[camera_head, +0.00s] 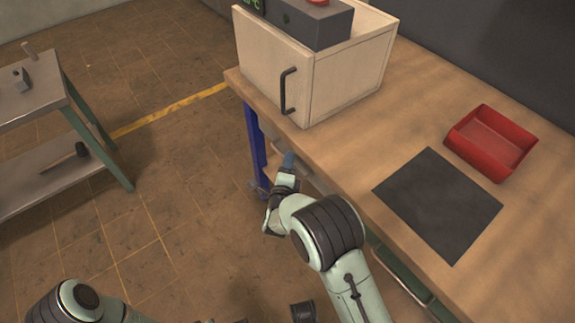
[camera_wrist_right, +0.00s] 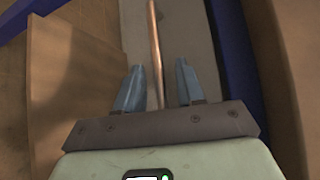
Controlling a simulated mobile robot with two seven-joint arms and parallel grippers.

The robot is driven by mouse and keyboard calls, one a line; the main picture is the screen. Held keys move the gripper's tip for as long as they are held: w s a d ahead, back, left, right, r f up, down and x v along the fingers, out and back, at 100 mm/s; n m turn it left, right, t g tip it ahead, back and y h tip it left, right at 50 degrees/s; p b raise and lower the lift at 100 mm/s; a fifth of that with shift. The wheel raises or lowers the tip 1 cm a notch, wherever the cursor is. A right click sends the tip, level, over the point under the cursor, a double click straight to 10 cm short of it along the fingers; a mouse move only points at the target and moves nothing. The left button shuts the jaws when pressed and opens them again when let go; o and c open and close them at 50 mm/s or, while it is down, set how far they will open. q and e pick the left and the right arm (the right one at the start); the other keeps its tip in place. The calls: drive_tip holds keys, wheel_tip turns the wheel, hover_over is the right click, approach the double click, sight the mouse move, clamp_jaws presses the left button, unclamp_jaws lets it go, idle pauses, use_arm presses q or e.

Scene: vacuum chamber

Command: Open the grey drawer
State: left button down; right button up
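The grey drawer front (camera_wrist_right: 188,28) fills the upper middle of the right wrist view. Its copper-coloured bar handle (camera_wrist_right: 154,45) runs lengthwise through that view. My right gripper (camera_wrist_right: 159,88) is open, with one blue finger on each side of the bar. I see gaps between the bar and both fingers. In the head view my right gripper (camera_head: 288,160) is below the front edge of the workbench, beside a grey drawer part (camera_head: 318,179). The bench top and my arm hide most of the drawer there. My left arm shows at the bottom left, but its gripper is not in view.
On the workbench (camera_head: 345,150) stand a wooden cabinet (camera_head: 335,85) with a black handle, a dark mat (camera_head: 438,203) and a red bin (camera_head: 491,142). A blue bench leg (camera_head: 254,145) is close to my right gripper. A side table (camera_head: 45,90) stands left; floor between is clear.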

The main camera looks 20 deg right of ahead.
clamp_jaws()
